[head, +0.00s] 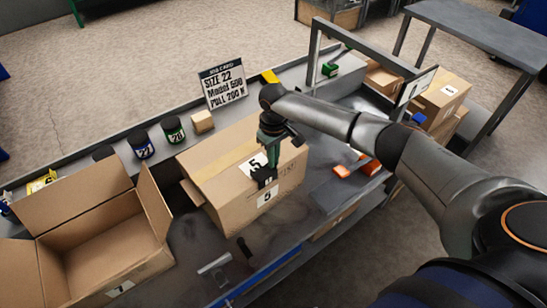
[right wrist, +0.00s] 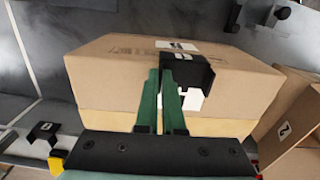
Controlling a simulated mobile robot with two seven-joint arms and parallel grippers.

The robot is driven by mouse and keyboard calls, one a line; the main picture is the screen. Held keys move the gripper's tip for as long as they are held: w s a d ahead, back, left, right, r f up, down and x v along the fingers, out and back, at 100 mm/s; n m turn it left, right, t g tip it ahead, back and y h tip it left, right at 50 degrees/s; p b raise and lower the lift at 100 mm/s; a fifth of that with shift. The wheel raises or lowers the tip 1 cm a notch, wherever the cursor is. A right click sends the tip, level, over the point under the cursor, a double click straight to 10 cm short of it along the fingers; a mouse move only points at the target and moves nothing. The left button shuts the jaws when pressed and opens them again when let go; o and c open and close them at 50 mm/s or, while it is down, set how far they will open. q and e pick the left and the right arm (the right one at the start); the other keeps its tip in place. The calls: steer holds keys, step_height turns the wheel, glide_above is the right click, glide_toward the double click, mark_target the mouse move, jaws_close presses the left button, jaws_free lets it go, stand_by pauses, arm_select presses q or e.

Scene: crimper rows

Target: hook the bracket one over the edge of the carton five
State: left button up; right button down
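Carton five (head: 215,170) is a closed brown box on the bench, with a 5 label on its top and another on its front side. It also fills the middle of the right wrist view (right wrist: 110,75). A small black bracket (head: 264,177) is at the carton's upper front edge, between the two labels; its number is not readable. It shows in the right wrist view (right wrist: 190,68) against the carton. My right gripper (head: 267,150) has its green fingers (right wrist: 160,75) close together at the bracket, seemingly shut on it. Whether the bracket is seated is unclear. My left gripper is out of view.
An open empty carton (head: 100,235) stands left of carton five. A black piece (head: 245,247) and a grey piece (head: 214,266) lie on the bench in front. Numbered dark cups (head: 173,129) and a sign (head: 223,84) stand behind. A metal frame (head: 365,48) rises at the right.

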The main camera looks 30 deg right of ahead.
stand_by(0.3)
steer(key=c, duration=1)
jaws_free()
steer(key=shift+o, duration=0.2)
steer(key=shift+r, duration=0.1)
step_height(320, 180, up, 12)
steer(key=shift+r, duration=0.2)
steer(key=shift+f, duration=0.1)
